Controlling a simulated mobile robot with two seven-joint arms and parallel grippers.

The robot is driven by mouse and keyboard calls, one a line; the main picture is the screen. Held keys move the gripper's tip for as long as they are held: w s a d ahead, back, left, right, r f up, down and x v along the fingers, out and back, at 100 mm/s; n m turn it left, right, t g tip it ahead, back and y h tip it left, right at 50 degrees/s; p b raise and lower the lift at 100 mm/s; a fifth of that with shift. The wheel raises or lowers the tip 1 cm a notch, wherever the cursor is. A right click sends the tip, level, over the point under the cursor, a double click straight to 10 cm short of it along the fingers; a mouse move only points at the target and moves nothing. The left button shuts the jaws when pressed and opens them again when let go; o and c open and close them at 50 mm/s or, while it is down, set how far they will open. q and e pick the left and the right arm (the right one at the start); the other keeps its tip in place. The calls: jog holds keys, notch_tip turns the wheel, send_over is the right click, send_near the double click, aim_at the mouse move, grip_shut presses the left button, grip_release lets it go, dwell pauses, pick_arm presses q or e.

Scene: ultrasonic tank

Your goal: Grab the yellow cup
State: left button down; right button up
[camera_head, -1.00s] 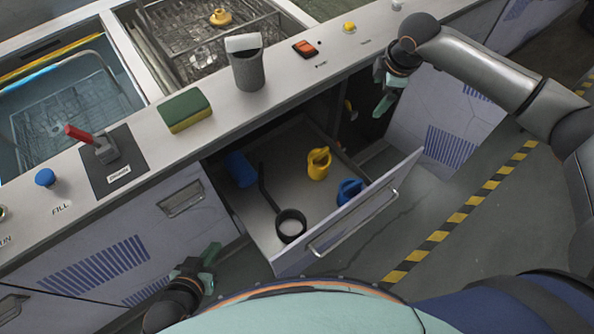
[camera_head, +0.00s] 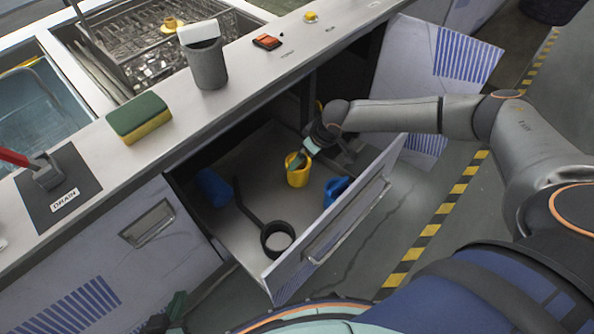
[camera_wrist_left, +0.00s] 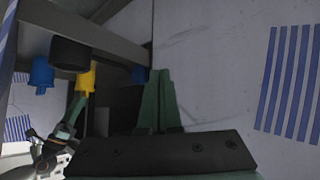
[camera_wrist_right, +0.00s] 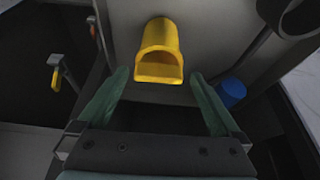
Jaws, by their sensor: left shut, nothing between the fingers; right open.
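The yellow cup (camera_head: 298,177) stands in the open drawer (camera_head: 245,178). In the right wrist view the cup (camera_wrist_right: 160,50) lies just ahead of the fingertips, roughly centred between them. My right gripper (camera_wrist_right: 158,73) is open and empty; in the head view this gripper (camera_head: 300,160) is at the cup's rim. Whether a finger touches the cup I cannot tell. My left gripper (camera_head: 177,308) is low at the bottom of the head view, outside the drawer. In the left wrist view its fingers (camera_wrist_left: 160,90) are shut and empty.
The drawer also holds a blue cup (camera_head: 336,188), a blue item (camera_head: 213,187) at the left and a black long-handled ladle (camera_head: 277,238). The drawer front (camera_head: 335,228) stands between my body and the cup. A grey cup (camera_head: 207,64) and a sponge (camera_head: 139,118) are on the counter.

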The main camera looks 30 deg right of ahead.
jog(key=b+x, duration=0.2)
jog(key=x, duration=0.4)
jog(key=shift+w+f+b, duration=0.1)
jog(key=shift+w+b, duration=0.15)
jog(key=shift+b, duration=0.05)
pick_arm(q)
jog(key=w+r+t, duration=0.3)
jog(key=w+r, duration=0.2)
jog(key=r, duration=0.1)
jog(key=shift+a+m+t, duration=0.4)
jog(key=shift+a, duration=0.05)
pick_arm(e)
jog(key=c, duration=1.1)
pick_arm(q)
jog(key=shift+s, duration=0.1)
pick_arm(e)
jog(key=shift+c, duration=0.2)
